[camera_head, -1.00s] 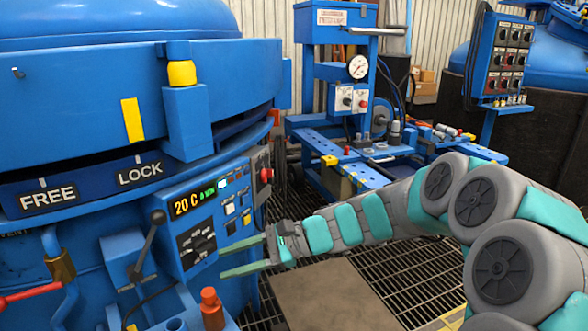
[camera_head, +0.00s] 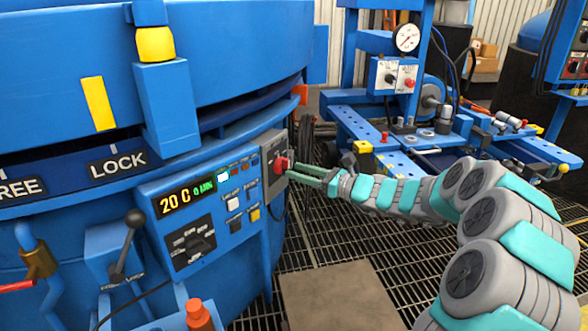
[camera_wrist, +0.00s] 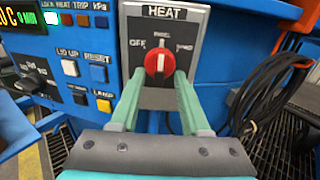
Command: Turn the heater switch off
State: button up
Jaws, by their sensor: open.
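The heater switch is a red round knob (camera_head: 281,163) on a grey box at the right end of the control panel. In the wrist view the red knob (camera_wrist: 160,63) sits under a HEAT label (camera_wrist: 165,12). Its white pointer looks roughly upright, with OFF marked at upper left. My gripper (camera_head: 291,171) is open, with its green fingertips at the knob. In the wrist view my gripper (camera_wrist: 160,78) has one finger on each side of the knob's lower part. I cannot tell whether the fingers touch it.
The blue control panel (camera_head: 243,222) left of the switch has a display reading 20 C, a black dial and several buttons. A lever with a black ball (camera_head: 134,217) stands farther left. Dark cables (camera_wrist: 268,85) hang right of the switch. Floor grating lies below.

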aim_at(283, 166)
jog(key=shift+x, duration=1.1)
grip_shut()
